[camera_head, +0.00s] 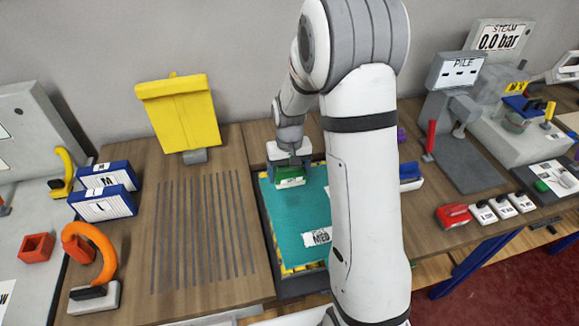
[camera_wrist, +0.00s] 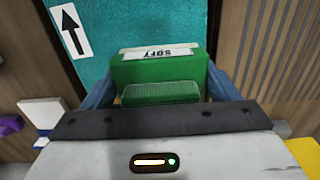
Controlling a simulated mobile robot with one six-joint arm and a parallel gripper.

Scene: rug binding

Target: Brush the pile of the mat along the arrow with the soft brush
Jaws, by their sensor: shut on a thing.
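My gripper (camera_head: 290,168) is shut on a green brush with a white label reading SOFT (camera_wrist: 160,68). In the head view the brush (camera_head: 291,180) is over the far end of the teal mat (camera_head: 290,222); whether it touches the pile I cannot tell. The mat lies in a dark frame with yellow and black striping. A white label with a black arrow (camera_wrist: 71,32) shows at the upper left in the wrist view, pointing toward the top of that picture. My arm hides the mat's right side.
Left of the mat is a slatted wooden bench (camera_head: 205,235), with a yellow board (camera_head: 180,112) behind it. Blue and white boxes (camera_head: 104,202) and an orange hooked tool (camera_head: 95,255) stand farther left. A PILE gauge (camera_head: 458,75) and a red stapler-like tool (camera_head: 455,215) are at the right.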

